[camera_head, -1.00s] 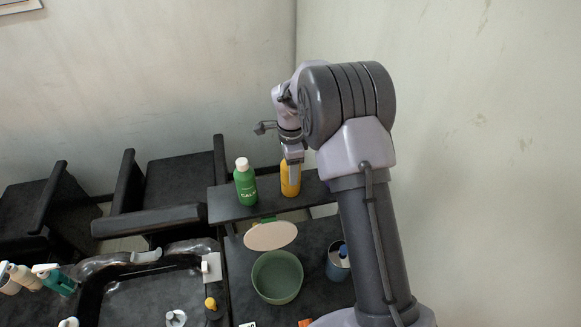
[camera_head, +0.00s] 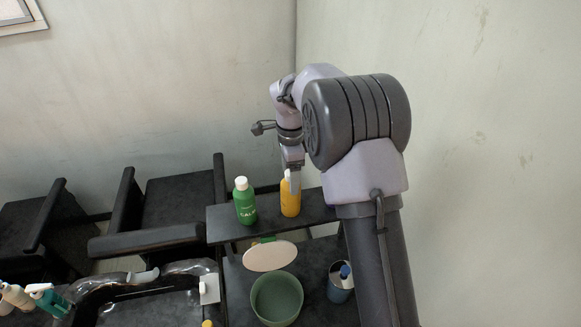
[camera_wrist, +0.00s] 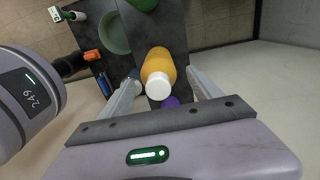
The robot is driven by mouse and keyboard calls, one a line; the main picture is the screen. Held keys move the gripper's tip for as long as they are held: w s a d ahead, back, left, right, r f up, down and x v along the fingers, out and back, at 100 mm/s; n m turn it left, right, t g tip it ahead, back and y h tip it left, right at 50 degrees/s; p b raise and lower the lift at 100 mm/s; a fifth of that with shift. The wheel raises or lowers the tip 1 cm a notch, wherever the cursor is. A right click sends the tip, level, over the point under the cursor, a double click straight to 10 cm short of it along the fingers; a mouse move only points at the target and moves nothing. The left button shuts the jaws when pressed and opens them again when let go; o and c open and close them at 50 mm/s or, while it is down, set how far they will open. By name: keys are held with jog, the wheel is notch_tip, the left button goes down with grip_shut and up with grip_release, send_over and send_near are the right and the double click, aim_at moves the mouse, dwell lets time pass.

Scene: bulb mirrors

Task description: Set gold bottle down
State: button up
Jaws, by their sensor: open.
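The gold bottle (camera_head: 290,198), yellow-orange with a white cap, stands upright on a narrow dark raised shelf (camera_head: 270,224). In the wrist view the gold bottle (camera_wrist: 158,68) shows from above, cap toward the camera, between two spread fingers. My gripper (camera_head: 292,180) is open at the top of the bottle, with its fingers on either side. In the wrist view my gripper (camera_wrist: 165,92) shows gaps between the fingers and the bottle.
A green bottle (camera_head: 245,202) stands on the same shelf, left of the gold one. Below the shelf are a green bowl (camera_head: 276,299), an oval pinkish disc (camera_head: 270,256) and a blue-grey cup (camera_head: 340,283). Dark chairs (camera_head: 180,192) stand behind left. A wall is close at right.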

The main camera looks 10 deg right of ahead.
jog(key=shift+n, duration=0.5)
jog(key=r, duration=0.3)
jog(key=s+r, duration=0.1)
jog(key=r, duration=0.5)
jog(key=shift+s+a+r, duration=0.15)
jog(key=shift+s, duration=0.1)
jog(key=s+a+r+n+t, duration=0.15)
jog(key=s+r+n, duration=0.25)
jog(key=s+r, duration=0.45)
jog(key=s+a+f+n+t+y, duration=0.1)
jog(key=s+n+t, duration=0.3)
jog(key=s, duration=1.8)
jog(key=a+n+y, duration=0.1)
jog(key=n, duration=0.3)
jog(key=shift+n, duration=0.3)
jog(key=shift+s, duration=0.1)
